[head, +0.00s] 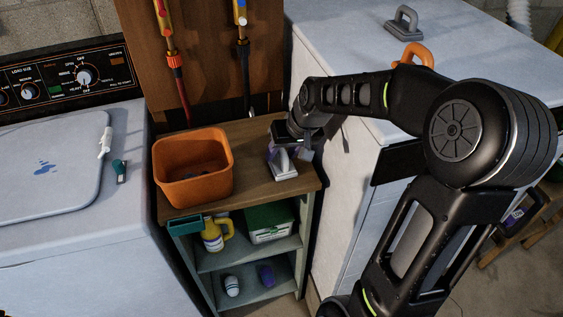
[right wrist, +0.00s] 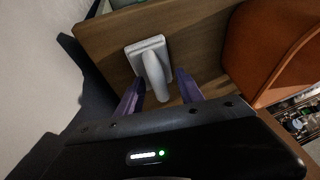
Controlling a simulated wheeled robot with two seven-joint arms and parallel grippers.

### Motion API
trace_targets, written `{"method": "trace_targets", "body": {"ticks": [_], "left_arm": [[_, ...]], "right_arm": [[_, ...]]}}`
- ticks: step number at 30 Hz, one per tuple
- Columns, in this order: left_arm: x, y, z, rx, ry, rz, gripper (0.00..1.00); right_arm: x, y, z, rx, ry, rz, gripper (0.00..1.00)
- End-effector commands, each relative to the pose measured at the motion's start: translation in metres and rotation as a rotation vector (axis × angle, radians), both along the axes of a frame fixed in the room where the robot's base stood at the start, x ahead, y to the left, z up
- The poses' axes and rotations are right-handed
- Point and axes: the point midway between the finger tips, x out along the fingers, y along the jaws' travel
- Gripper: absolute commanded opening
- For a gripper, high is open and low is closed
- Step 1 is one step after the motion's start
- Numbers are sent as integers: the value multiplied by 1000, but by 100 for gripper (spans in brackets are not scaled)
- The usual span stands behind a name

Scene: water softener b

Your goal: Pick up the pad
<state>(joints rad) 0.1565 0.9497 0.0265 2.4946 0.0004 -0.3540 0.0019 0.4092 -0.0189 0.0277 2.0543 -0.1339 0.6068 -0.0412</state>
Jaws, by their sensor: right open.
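A pale grey pad (head: 283,168) with a raised handle lies on the wooden top of the small cabinet (head: 255,140), near its right end. My right gripper (head: 287,152) is just above and behind it, pointing down, and partly hides it. In the right wrist view the pad (right wrist: 150,52) lies flat, its handle towards me. The two purple fingers of my right gripper (right wrist: 160,82) are open, one on each side of the handle, with gaps visible. Whether they reach down to handle height I cannot tell. My left gripper is not in view.
An orange bin (head: 193,168) stands left of the pad; it also shows in the right wrist view (right wrist: 262,50). A white appliance (head: 335,110) rises close on the right, with a grey handled pad (head: 403,24) and an orange-handled one (head: 417,53) on top.

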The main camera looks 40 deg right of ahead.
Motion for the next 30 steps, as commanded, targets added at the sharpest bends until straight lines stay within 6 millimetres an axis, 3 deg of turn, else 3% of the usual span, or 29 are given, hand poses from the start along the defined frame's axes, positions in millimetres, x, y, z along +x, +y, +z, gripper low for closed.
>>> {"method": "trace_targets", "body": {"ticks": [17, 30], "left_arm": [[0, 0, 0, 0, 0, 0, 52], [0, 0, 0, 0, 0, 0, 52]], "right_arm": [[0, 0, 0, 0, 0, 0, 1], [0, 0, 0, 0, 0, 0, 0]]}}
